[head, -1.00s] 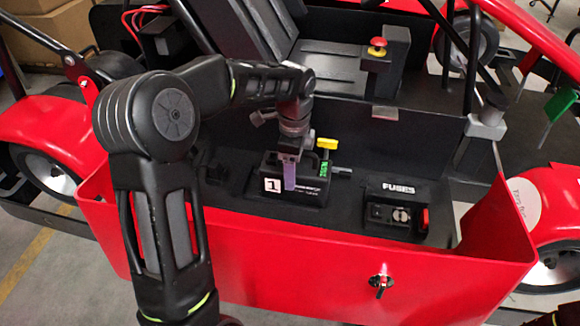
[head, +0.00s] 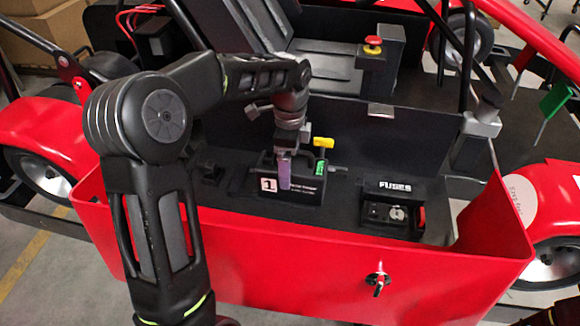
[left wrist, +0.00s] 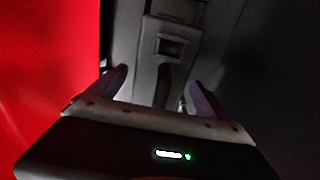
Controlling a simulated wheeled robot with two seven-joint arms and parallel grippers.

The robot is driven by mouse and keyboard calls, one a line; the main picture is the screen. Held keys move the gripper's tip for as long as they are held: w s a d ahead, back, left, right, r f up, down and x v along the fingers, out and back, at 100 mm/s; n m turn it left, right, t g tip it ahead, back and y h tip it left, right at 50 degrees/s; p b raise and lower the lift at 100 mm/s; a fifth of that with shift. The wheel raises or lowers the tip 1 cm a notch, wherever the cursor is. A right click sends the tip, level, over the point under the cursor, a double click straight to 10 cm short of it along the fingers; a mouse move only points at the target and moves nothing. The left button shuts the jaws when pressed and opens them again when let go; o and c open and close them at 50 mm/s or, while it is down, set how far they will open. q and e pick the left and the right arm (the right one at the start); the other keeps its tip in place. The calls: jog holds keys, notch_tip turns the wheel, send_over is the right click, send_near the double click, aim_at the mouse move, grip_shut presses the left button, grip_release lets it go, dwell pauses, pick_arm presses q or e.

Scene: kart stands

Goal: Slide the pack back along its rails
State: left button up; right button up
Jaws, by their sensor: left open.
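The pack (head: 305,191) is a black box with a white "1" label and small white print on its front. It sits on the dark floor of the red side pod. My left gripper (head: 284,169) points down over the pack, its purple fingers in front of the label side. In the left wrist view, the open fingers of my left gripper (left wrist: 163,92) stand apart with a dark bar between them, and a grey part with a square recess beyond. Contact cannot be told. The rails are not clearly visible. My right gripper is out of view.
A yellow T-handle (head: 323,142) with a green tag stands just behind the pack. A fuse box (head: 390,212) sits to the right. The red pod wall (head: 300,250) runs along the front, with a key-like latch (head: 378,283). A red knob (head: 373,41) is behind.

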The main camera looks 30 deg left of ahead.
pick_arm(q)
notch_tip(320, 180, up, 6)
jog(key=shift+r, duration=0.1)
jog(key=shift+d, duration=0.1)
dwell(0.5)
